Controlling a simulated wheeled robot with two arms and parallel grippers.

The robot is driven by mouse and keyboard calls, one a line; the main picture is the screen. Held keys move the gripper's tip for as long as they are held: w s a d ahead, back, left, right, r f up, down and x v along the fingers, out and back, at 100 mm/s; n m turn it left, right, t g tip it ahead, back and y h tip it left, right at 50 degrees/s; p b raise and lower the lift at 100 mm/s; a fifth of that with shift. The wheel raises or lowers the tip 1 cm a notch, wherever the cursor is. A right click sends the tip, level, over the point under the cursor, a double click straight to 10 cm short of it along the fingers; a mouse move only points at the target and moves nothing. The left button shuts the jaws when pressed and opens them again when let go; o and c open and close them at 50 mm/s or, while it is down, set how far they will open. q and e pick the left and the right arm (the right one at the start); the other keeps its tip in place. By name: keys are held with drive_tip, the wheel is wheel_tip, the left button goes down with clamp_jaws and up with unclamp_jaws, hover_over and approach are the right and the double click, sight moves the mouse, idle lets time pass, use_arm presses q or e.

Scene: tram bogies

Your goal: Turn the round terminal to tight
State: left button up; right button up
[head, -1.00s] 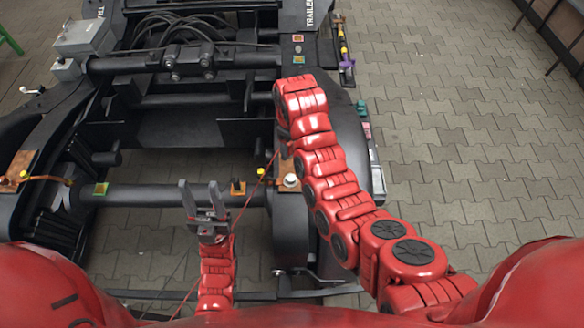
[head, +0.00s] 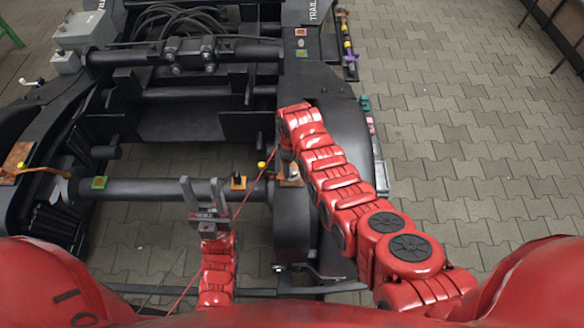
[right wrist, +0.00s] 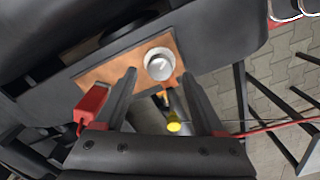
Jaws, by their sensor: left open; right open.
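The round terminal (right wrist: 160,65) is a silver knob on a copper-coloured plate (right wrist: 105,73) in the right wrist view. My right gripper (right wrist: 158,76) is open, with its two fingers reaching toward the knob, one tip on each side in the picture. I cannot tell whether they touch it. In the head view my right arm hides most of the plate, the knob and the right gripper. My left gripper (head: 201,183) is open and empty, pointing up at the lower middle, in front of the dark cross tube.
A yellow-topped part (head: 261,165) stands near the plate. A red cable (head: 246,199) runs past it. A grey box (head: 85,30) is at the upper left. Paved floor (head: 460,130) lies open at right.

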sight(292, 174)
wheel_tip(292, 174, down, 2)
drive_tip(key=shift+f+b, duration=0.1)
drive_tip(key=shift+b, duration=0.2)
drive_tip(key=shift+f, duration=0.3)
drive_tip(key=shift+c, duration=0.3)
clamp_jaws()
